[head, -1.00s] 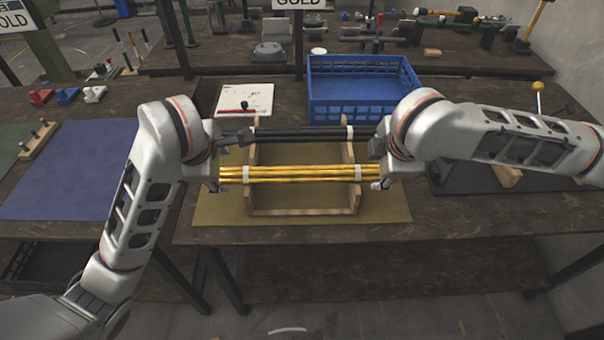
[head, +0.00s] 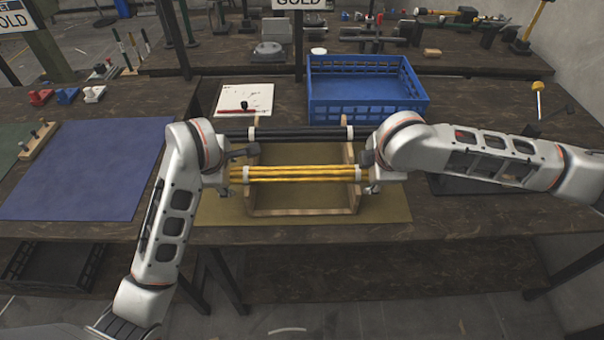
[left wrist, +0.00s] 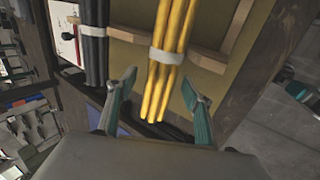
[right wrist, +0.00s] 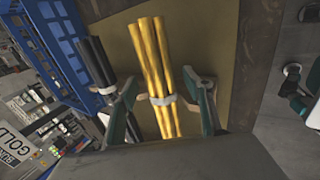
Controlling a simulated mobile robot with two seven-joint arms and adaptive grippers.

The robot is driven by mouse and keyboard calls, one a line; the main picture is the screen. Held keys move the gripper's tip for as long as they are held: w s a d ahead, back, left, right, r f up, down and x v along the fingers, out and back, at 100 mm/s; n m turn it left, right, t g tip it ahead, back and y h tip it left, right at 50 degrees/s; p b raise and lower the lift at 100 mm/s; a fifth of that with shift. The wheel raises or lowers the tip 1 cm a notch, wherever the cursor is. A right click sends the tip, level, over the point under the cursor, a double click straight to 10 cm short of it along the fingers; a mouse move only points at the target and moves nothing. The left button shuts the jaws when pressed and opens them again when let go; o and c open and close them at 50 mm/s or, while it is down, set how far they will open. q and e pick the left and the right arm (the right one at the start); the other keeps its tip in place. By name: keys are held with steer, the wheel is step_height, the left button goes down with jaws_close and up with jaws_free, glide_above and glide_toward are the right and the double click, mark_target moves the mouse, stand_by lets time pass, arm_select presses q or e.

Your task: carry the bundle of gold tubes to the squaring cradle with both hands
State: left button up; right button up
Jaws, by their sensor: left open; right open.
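The bundle of gold tubes (head: 300,174) lies level across a wooden frame (head: 302,212), with a white band near each end. I cannot tell whether this frame is the squaring cradle. My left gripper (head: 232,170) is at the bundle's left end. In the left wrist view its open fingers (left wrist: 160,88) stand on either side of the tube ends. My right gripper (head: 371,174) is at the right end. In the right wrist view its open fingers (right wrist: 162,88) straddle the bundle near a white band, with gaps to the tubes.
A bundle of black tubes (head: 290,134) lies parallel behind the gold one. The frame stands on an olive mat (head: 385,205). A blue crate (head: 365,108) is behind at the right, and a white board (head: 245,98) behind at the left. A blue mat (head: 80,165) lies bare at left.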

arm_select(q)
jaws_close()
arm_select(e)
jaws_close()
arm_select(q)
steer(key=shift+r, duration=0.15)
arm_select(e)
steer(key=shift+r, duration=0.15)
